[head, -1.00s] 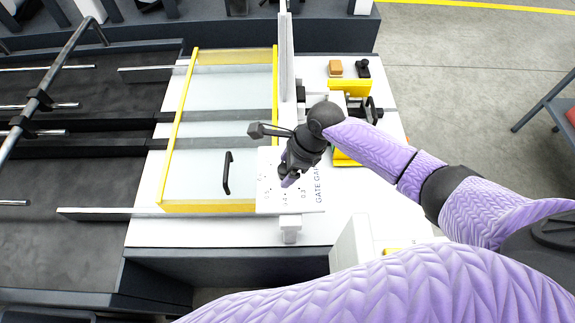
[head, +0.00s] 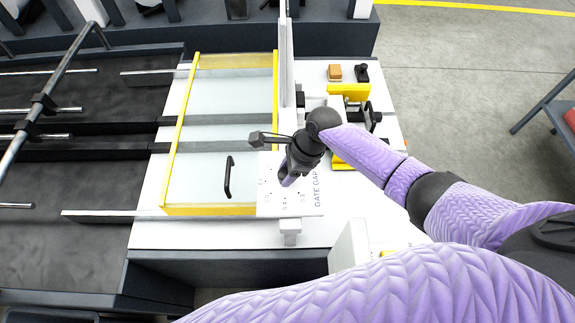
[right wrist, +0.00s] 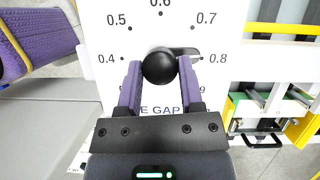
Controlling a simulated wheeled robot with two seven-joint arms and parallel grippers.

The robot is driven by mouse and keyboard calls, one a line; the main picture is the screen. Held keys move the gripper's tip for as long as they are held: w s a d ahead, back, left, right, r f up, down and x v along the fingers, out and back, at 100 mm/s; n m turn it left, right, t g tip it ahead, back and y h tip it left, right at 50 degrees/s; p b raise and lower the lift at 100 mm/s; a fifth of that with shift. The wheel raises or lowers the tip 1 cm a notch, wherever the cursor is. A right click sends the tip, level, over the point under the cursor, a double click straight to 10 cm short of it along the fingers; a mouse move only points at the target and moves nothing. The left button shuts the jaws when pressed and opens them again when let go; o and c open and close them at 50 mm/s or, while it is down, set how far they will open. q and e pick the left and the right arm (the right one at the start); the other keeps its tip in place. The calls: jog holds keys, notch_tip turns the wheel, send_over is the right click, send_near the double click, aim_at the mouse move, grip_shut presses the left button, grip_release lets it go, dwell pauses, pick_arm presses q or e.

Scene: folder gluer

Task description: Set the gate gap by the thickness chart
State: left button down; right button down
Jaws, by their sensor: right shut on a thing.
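The white gate gap plate (head: 268,207) stands at the right end of the yellow-framed clear guard. In the right wrist view the plate (right wrist: 112,82) shows a dial with marks from 0.4 to 0.8 and part of the words GATE GAP. A round black knob (right wrist: 158,67) sits at the dial's middle. A dark pointer (right wrist: 186,51) sticks out from it to the right, its tip close to the 0.8 mark. My right gripper (head: 287,181) is shut on the knob, one finger on each side, also in the right wrist view (right wrist: 160,85). No thickness chart is readable.
The clear guard (head: 212,148) with a black handle (head: 228,176) lies left of the plate. Yellow and black fittings (head: 349,92), an orange block (head: 334,72) and a small black part (head: 361,73) stand behind my right forearm. Open floor (head: 455,90) lies to the right.

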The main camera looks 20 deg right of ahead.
jog(key=shift+a+r+n+g+p, duration=0.1)
jog(key=shift+r+n+g+p, duration=0.2)
jog(key=shift+n+p, duration=0.45)
jog(key=shift+w+f+n, duration=0.1)
jog(key=shift+f+n, duration=0.05)
jog(key=shift+n, duration=0.3)
jog(key=shift+f+n+g, duration=0.1)
jog(key=shift+n+g, duration=0.3)
jog(key=shift+n, duration=0.1)
jog(key=n, duration=0.1)
jog(key=n+g+b, duration=0.1)
jog(key=n, duration=0.1)
jog(key=shift+w+f+n, duration=0.1)
jog(key=shift+f+n, duration=0.05)
jog(key=shift+n, duration=0.15)
jog(key=n+g+h+b, duration=0.1)
jog(key=n+b, duration=0.1)
jog(key=n, duration=0.1)
jog(key=shift+w+n+g, duration=0.1)
jog(key=shift+n+g, duration=0.2)
jog(key=n+h+b, duration=0.1)
jog(key=n, duration=0.2)
jog(key=shift+a+g, duration=0.1)
jog(key=shift+g, duration=0.3)
pick_arm(q)
jog(key=shift+f+b, duration=0.6)
jog(key=shift+f, duration=0.85)
pick_arm(e)
jog(key=shift+n+h, duration=0.6)
jog(key=shift+n, duration=0.8)
